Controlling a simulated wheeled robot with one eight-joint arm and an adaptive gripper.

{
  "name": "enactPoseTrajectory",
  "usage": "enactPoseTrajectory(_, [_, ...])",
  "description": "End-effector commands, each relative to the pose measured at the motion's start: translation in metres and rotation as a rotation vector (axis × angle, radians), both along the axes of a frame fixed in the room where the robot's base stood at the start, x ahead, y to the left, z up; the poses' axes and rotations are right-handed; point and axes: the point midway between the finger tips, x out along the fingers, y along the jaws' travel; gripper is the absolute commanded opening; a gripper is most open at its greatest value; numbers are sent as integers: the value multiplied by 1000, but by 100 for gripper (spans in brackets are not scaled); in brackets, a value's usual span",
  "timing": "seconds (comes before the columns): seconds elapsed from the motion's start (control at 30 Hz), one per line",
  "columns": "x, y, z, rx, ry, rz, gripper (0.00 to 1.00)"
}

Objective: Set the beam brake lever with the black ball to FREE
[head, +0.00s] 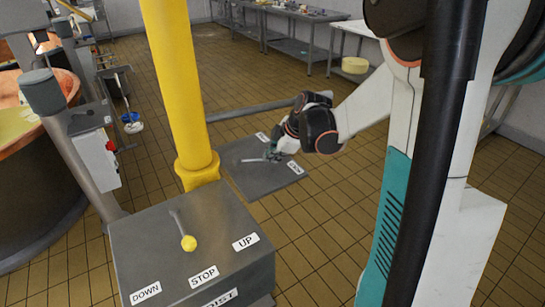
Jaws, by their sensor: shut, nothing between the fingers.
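A grey panel (262,185) stands behind the yellow column, with a thin silver lever rod (252,160) lying across its top. The rod points right toward my gripper (274,154), and its end is hidden by or merges with the dark fingers, so I cannot make out the black ball. My gripper is shut at that end of the rod; whether it touches the lever I cannot tell. Two white labels sit on the panel, one at the far edge (262,137) and one at the right edge (295,167); both are too small to read surely.
A nearer grey box (190,245) has a yellow-ball lever (189,243) and labels DOWN, STOP and UP. A yellow column (178,80) rises behind it. A copper vat (35,170) stands at left. Tables (290,40) line the back. Tiled floor beyond the panel is mostly clear.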

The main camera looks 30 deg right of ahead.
Motion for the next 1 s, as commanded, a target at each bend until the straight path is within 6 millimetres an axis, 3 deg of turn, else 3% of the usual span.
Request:
enactPoseTrajectory(0.47, [11,-9,0,1,0,104,0])
enactPoseTrajectory(0.83, [40,-23,0,0,0,368,0])
enactPoseTrajectory(1.0, [52,-26,0,0,0,371,0])
